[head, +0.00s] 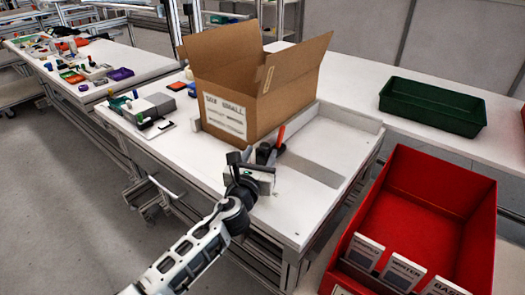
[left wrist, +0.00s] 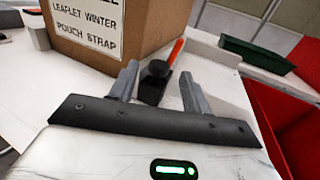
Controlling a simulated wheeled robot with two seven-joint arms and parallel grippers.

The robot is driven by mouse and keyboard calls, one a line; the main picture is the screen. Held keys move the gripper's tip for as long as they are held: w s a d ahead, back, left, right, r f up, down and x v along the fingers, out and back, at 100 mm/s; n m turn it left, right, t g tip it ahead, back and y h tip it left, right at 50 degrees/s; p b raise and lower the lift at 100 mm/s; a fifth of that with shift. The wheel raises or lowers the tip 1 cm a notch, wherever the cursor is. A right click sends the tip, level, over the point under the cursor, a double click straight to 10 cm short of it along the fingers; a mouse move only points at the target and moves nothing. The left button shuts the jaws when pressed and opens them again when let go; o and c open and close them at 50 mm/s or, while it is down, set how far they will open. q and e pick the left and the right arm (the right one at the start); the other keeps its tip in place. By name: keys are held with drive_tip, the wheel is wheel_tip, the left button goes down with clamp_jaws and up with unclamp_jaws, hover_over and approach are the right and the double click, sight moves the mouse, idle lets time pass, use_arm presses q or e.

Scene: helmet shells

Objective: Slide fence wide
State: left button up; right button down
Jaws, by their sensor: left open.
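A black fence handle (head: 264,153) with a red lever (head: 281,134) stands on the white packing table, close to the front right of an open cardboard box (head: 240,85). In the left wrist view the black handle (left wrist: 154,82) shows between the two fingers, with the red lever (left wrist: 177,50) leaning up behind it. My left gripper (head: 262,168) is open at the handle. In the left wrist view its fingers (left wrist: 162,88) are spread to either side of the handle; I cannot tell whether they touch it. The fence body is mostly hidden. My right gripper is not in view.
The box has raised flaps and a printed label. A low white rim (head: 350,116) borders the table's right end, with a grey strip (head: 312,168) before it. A red bin (head: 425,205) with labelled cards stands right; a green tray (head: 432,108) lies behind.

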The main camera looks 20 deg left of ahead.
use_arm(q)
drive_tip(key=shift+w, duration=1.3)
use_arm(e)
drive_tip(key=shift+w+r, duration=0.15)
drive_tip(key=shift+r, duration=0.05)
use_arm(q)
clamp_jaws()
drive_tip(key=s+d, duration=0.1)
drive_tip(key=d, duration=0.2)
drive_tip(key=s+d, duration=0.1)
drive_tip(key=d, duration=0.3)
drive_tip(key=s+d, duration=0.1)
drive_tip(key=d, duration=0.2)
drive_tip(key=shift+s+d, duration=0.15)
drive_tip(key=shift+s, duration=0.25)
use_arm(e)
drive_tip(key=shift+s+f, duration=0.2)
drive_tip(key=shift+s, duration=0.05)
use_arm(q)
unclamp_jaws()
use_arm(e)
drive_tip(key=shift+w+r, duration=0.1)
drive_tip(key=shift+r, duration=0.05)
